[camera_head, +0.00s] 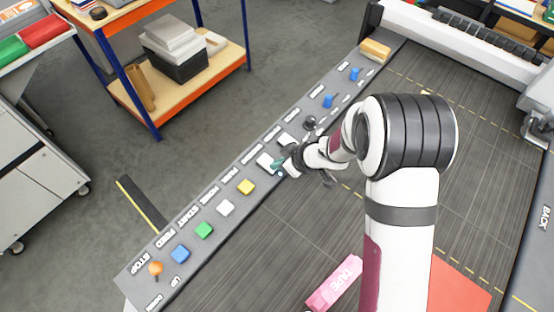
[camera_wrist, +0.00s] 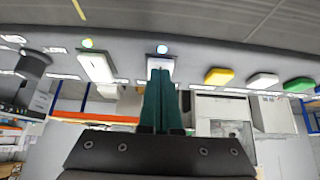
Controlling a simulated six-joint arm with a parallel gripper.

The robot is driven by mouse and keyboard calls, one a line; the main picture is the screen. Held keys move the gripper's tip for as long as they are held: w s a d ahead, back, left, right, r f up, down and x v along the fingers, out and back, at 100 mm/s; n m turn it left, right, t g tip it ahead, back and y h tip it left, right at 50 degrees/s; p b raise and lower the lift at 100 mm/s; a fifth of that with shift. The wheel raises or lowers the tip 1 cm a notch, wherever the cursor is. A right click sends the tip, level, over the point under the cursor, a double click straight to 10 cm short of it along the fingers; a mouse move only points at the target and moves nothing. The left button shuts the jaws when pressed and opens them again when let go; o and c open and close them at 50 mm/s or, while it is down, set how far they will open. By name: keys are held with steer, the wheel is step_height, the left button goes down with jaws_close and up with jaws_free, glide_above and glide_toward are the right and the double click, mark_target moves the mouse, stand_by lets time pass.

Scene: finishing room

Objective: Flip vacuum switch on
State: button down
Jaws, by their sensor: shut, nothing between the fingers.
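A grey control panel (camera_head: 213,196) runs diagonally across the head view. Two white rocker switches sit mid-panel: one next to the yellow button (camera_head: 265,161), the other farther up (camera_head: 287,139). Their labels are too small to read, so I cannot tell which is the vacuum switch. My gripper (camera_head: 279,163) is at the switch nearer the yellow button. In the wrist view, its green fingers (camera_wrist: 160,74) are shut together and overlap the lower part of that switch (camera_wrist: 161,63); contact is unclear. The other switch (camera_wrist: 96,67) is to the left. A small coloured light (camera_wrist: 87,43) sits by it.
Yellow (camera_head: 246,187), white (camera_head: 225,208), green (camera_head: 204,230) and blue (camera_head: 180,254) buttons and an orange knob (camera_head: 155,268) line the lower panel. A black knob (camera_wrist: 33,65) stands beside the far switch. A pink box (camera_head: 335,283) lies on the dark bed.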

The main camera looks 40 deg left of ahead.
steer(key=shift+r, duration=0.8)
steer(key=shift+r, duration=0.1)
steer(key=d+f+v, duration=0.1)
steer(key=v, duration=1.2)
steer(key=shift+d+r, duration=0.1)
